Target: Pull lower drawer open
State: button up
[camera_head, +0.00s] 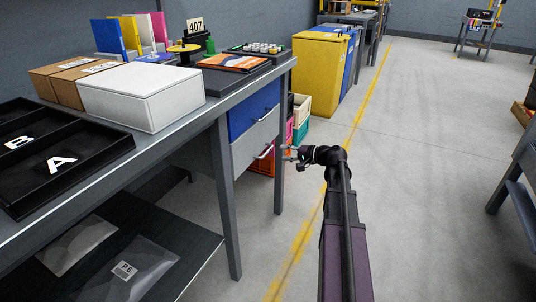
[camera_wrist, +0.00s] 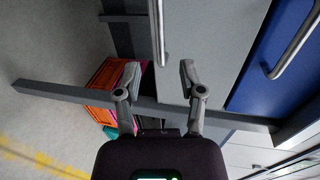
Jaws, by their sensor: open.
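The lower drawer is the grey front (camera_head: 252,143) under the blue upper drawer (camera_head: 254,108), below the right end of the workbench. Both drawers look shut. The lower drawer has a silver bar handle (camera_head: 264,152). In the wrist view, which is turned sideways, this handle (camera_wrist: 158,30) runs down from the top edge, and its near end lies in line with the gap between my fingertips. My gripper (camera_head: 290,154) is open and empty, just right of the handle in the head view. In the wrist view my gripper (camera_wrist: 159,78) shows both fingers spread; contact cannot be told.
A bench leg (camera_head: 279,165) stands close to my gripper. Stacked coloured crates (camera_head: 300,110) and a yellow bin (camera_head: 318,70) are behind. The bench top (camera_head: 212,110) carries a white box (camera_head: 140,97) and black trays. The floor (camera_head: 420,150) to the right is clear.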

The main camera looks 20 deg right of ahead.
aim_at(267, 151)
jog(key=shift+b+x, duration=0.7)
jog(key=shift+x, duration=3.2)
grip_shut()
jog(key=shift+a, duration=0.1)
